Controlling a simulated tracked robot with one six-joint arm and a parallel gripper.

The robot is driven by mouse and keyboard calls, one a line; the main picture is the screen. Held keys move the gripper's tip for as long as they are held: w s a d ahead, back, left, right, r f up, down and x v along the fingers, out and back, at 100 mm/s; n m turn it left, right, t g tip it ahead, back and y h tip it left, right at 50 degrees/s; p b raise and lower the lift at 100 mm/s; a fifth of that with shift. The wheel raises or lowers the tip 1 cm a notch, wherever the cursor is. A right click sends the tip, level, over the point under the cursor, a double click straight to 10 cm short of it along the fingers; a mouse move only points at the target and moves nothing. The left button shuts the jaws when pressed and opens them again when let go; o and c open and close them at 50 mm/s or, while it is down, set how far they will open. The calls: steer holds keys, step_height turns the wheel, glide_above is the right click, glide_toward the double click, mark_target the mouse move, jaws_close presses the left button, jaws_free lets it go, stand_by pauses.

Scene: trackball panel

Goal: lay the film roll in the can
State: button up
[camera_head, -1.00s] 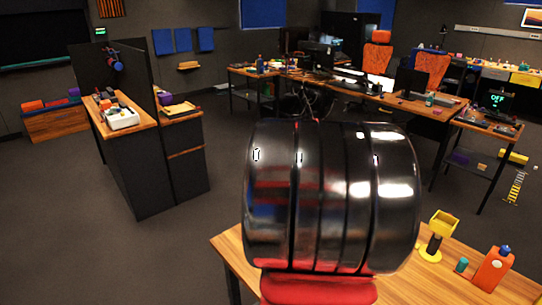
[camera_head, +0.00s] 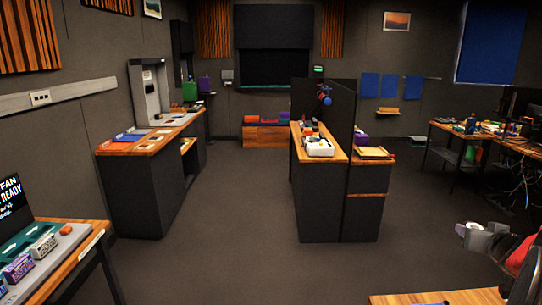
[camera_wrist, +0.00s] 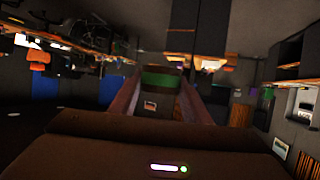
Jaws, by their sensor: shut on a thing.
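In the wrist view, my gripper (camera_wrist: 158,92) is shut on a small dark thing with a green band (camera_wrist: 160,80), which I take to be the film roll. The roll sits between the two fingers; its far side is hidden and the picture is dim and blurred. In the head view, grey and red parts at the lower right edge look like part of my arm, and the roll cannot be made out there. I cannot pick out the can in either view.
A dark island with a wooden top (camera_head: 340,153) and a divider stands in the middle. A counter (camera_head: 133,145) runs along the left wall, and a table with small boxes (camera_head: 68,262) is at the near left. Open floor (camera_head: 235,235) lies between them.

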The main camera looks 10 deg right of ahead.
steer(key=shift+r, duration=0.15)
steer(key=w+a+f+n+y, duration=0.1)
steer(key=w+a+f, duration=0.2)
steer(key=w+a, duration=0.3)
steer(key=w+a+f+n+t+y, duration=0.1)
steer(key=w+a+f, duration=0.25)
steer(key=a, duration=0.45)
steer(key=w+a+f, duration=0.2)
steer(key=w+a, duration=0.3)
steer(key=a, duration=0.3)
steer(key=w+a+f+n+y, duration=0.1)
steer(key=a+f, duration=0.1)
steer(key=a, duration=0.7)
steer(key=w+a+f+n+t+y, duration=0.1)
steer(key=a+f+n+y, duration=0.1)
steer(key=a, duration=0.7)
steer(key=w+a+f+n+y, duration=0.1)
steer(key=w+a+f+y, duration=0.1)
steer(key=a, duration=0.7)
steer(key=shift+a+f+n, duration=0.3)
steer(key=shift+a+f, duration=0.05)
steer(key=shift+f, duration=0.1)
